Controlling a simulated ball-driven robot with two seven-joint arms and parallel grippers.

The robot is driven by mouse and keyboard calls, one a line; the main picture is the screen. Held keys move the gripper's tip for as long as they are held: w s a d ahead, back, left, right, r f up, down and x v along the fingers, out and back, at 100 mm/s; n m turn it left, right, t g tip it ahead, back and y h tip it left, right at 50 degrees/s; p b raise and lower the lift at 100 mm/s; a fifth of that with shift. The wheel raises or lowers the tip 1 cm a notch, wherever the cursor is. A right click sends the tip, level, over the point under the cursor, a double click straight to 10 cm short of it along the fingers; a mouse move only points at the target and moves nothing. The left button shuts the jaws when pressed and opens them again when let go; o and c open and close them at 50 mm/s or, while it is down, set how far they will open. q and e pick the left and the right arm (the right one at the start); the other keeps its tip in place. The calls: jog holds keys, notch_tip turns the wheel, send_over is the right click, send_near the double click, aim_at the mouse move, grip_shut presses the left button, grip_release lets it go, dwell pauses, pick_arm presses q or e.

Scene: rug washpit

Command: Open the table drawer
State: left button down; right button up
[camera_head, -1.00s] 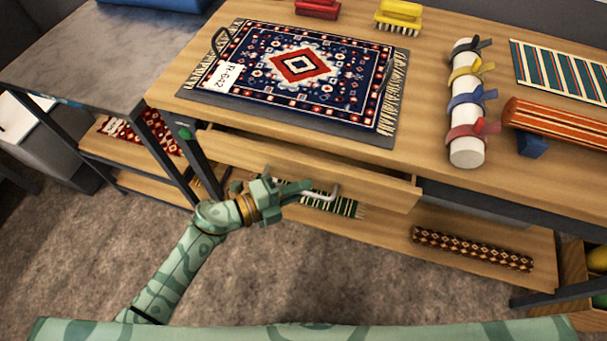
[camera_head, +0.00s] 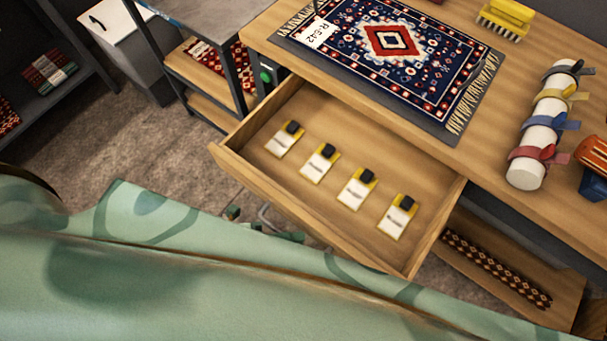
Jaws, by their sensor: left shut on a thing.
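The wooden table drawer (camera_head: 240,178) stands well out from under the table top (camera_head: 490,150), and its inside shows. Several small white-and-yellow labelled packets with dark tops, one of them a packet (camera_head: 357,190) near the middle, lie in a row on its floor. My left gripper (camera_head: 264,222) is just in front of the drawer front, shut on the grey drawer handle (camera_head: 268,213). My own green body covers most of this gripper and the lower part of the handle. My right gripper is not in view.
On the table top lie a blue patterned rug (camera_head: 400,50) on a grey board, a yellow brush (camera_head: 505,18) and a white roll with coloured straps (camera_head: 540,130). A rolled dark rug (camera_head: 495,268) lies on the lower shelf. Bare floor (camera_head: 130,135) shows at left.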

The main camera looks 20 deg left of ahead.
pick_arm(q)
jog(key=shift+s+a, duration=0.3)
jog(key=shift+s, duration=0.45)
jog(key=c, duration=1.5)
grip_release()
jog(key=p+v, duration=0.1)
jog(key=v, duration=1.5)
jog(key=shift+s+a+r, duration=0.1)
